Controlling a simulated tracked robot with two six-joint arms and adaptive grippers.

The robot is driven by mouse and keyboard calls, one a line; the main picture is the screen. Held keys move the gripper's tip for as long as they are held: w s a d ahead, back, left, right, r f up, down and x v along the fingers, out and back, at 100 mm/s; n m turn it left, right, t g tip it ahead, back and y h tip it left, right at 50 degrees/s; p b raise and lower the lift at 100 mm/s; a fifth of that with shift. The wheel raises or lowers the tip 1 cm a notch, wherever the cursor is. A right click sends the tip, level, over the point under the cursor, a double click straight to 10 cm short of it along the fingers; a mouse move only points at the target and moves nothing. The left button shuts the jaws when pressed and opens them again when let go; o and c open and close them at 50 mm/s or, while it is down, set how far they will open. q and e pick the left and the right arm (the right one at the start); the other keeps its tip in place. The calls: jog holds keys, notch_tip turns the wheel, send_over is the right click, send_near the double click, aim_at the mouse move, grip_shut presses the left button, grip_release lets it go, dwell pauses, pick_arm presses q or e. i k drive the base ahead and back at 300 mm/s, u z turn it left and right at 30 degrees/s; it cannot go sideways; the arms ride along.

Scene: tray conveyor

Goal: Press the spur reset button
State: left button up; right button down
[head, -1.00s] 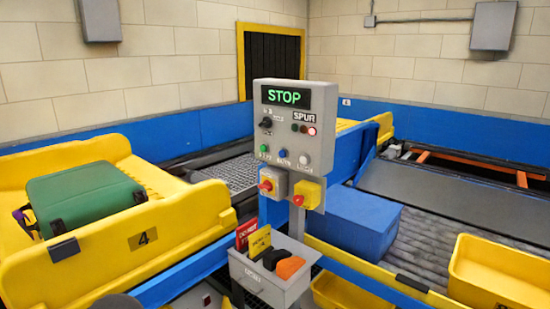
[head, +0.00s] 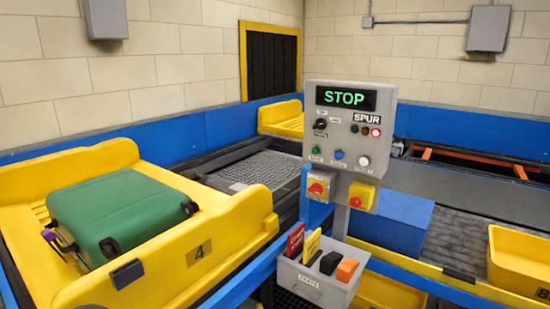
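A grey control panel (head: 345,150) stands on a post right of centre in the head view. Its display (head: 346,98) reads STOP in green. Below it are a black selector knob (head: 320,124) and a SPUR label over a row of small lamps, the rightmost one (head: 376,132) bright red-white. A row of buttons runs beneath: green (head: 315,150), blue (head: 339,155) and white (head: 363,160). Their small labels are too blurred to read surely. A red knob (head: 317,188) on a grey box and a red mushroom button (head: 355,201) on a yellow box sit lower. Neither gripper is in view.
A yellow tray marked 4 (head: 198,252) carries a green suitcase (head: 120,216) at left. A grey bin (head: 312,282) with cards and black and orange items hangs under the panel. A blue box (head: 402,225) and a yellow tub (head: 520,262) are at right.

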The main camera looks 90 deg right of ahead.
aim_at(363, 162)
jog(key=z, duration=5.15)
jog(key=k, duration=0.15)
jog(key=u, duration=2.2)
jog(key=i, duration=1)
jog(key=u, duration=0.15)
jog(key=k, duration=0.95)
jog(key=z, duration=0.15)
jog(key=i, duration=0.3)
jog(key=z, duration=0.05)
